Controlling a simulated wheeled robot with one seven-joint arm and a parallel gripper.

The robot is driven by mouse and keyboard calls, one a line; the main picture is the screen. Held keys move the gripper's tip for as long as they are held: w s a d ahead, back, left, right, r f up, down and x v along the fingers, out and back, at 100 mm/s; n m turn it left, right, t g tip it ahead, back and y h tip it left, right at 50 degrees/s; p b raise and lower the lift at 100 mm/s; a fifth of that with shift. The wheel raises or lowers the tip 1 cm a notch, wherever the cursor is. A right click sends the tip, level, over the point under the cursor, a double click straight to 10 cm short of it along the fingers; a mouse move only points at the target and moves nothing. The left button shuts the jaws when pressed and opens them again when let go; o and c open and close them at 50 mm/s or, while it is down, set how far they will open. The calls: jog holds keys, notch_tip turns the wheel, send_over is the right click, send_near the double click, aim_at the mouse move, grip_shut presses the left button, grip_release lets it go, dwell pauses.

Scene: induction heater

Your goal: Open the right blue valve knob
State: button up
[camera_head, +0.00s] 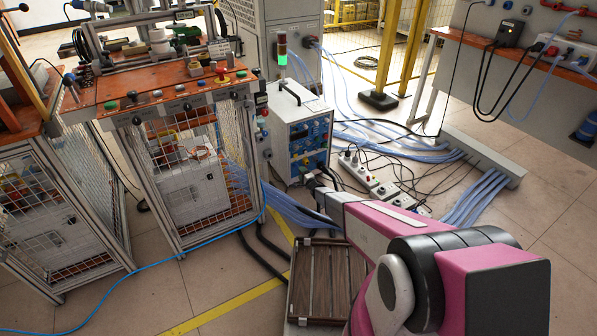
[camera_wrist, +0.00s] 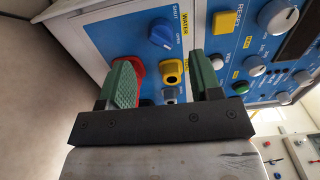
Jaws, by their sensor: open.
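A blue knob (camera_wrist: 162,33) sits on the blue front panel (camera_wrist: 135,22) of the heater box, beside a yellow label (camera_wrist: 185,30) reading WATER. Small SHUT and OPEN marks flank it. Only one blue valve knob is clear in the wrist view.
A yellow-ringed socket (camera_wrist: 172,72) shows between the fingers, and a red part (camera_wrist: 138,72) is mostly hidden by the left finger. Grey knobs (camera_wrist: 278,18) and a yellow button (camera_wrist: 224,22) are to the right. Cables (camera_head: 290,205) and a slatted crate (camera_head: 325,275) lie below the box.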

jog(key=v, duration=0.4)
jog(key=shift+s+d, duration=0.2)
jog(key=shift+s, duration=0.1)
jog(key=s+d+r+n+g+h, duration=0.2)
jog(key=s+d+r+h, duration=0.35)
jog(key=d+r, duration=0.35)
jog(key=s+d+r+n+g+h, duration=0.1)
jog(key=s+d+r+g+h, duration=0.25)
jog(key=s+d+r, duration=0.6)
jog(key=s+d+r+n+g, duration=0.1)
jog(key=s+r+n+g, duration=0.1)
jog(key=s+r, duration=0.5)
jog(key=s+d+r+n+g, duration=0.2)
jog(key=s+r, duration=0.4)
jog(key=s, duration=0.6)
jog(key=s+d+r+n+g+h, duration=0.1)
jog(key=s+r+n+g, duration=0.3)
jog(key=s+r, duration=0.3)
jog(key=s+g, duration=0.1)
jog(key=s, duration=0.2)
jog(key=shift+d+r, duration=0.3)
jog(key=shift+s+g, duration=0.1)
jog(key=shift+g, duration=0.15)
